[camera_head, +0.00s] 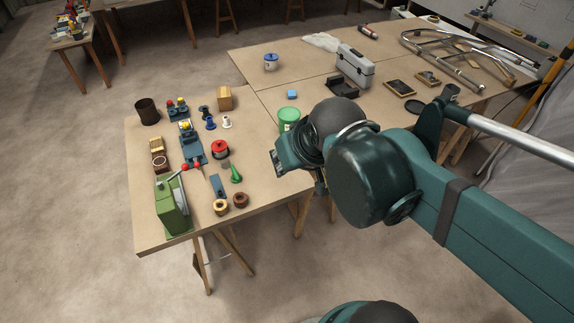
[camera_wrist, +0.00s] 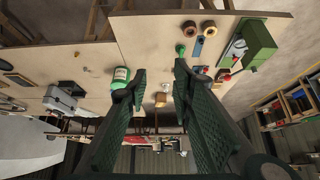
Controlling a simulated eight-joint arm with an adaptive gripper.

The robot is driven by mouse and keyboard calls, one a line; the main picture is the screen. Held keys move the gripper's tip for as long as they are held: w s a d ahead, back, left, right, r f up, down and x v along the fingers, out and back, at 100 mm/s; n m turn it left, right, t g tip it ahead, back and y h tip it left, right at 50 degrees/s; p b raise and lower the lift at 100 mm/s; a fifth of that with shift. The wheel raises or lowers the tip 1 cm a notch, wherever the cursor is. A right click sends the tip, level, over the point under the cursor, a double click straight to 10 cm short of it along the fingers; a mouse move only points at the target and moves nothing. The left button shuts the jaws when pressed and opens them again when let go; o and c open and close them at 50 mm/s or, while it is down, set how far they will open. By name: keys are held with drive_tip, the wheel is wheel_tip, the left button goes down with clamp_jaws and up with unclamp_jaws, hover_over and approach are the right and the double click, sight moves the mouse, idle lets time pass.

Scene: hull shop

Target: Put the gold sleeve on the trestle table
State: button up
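The gold sleeve (camera_head: 221,207) is a short gold ring on the near wooden table (camera_head: 150,222), by its front edge, just left of a brown ring (camera_head: 240,200). In the wrist view the gold sleeve (camera_wrist: 208,28) is at the top, between the brown ring (camera_wrist: 189,28) and the green machine. My gripper (camera_wrist: 160,72) is open and empty, with both fingers apart. It is away from the gold sleeve.
The green machine (camera_head: 173,207) with red-knobbed levers stands left of the sleeve. A green screwdriver-like tool (camera_head: 236,174), a red-topped tin (camera_head: 220,150) and a green can (camera_head: 289,118) stand behind. A grey toolbox (camera_head: 355,68) and metal tube frame (camera_head: 440,55) occupy the larger table.

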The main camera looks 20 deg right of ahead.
drive_tip(key=shift+s+a+f+n, duration=0.3)
drive_tip(key=shift+s+a, duration=0.05)
drive_tip(key=shift+s, duration=0.25)
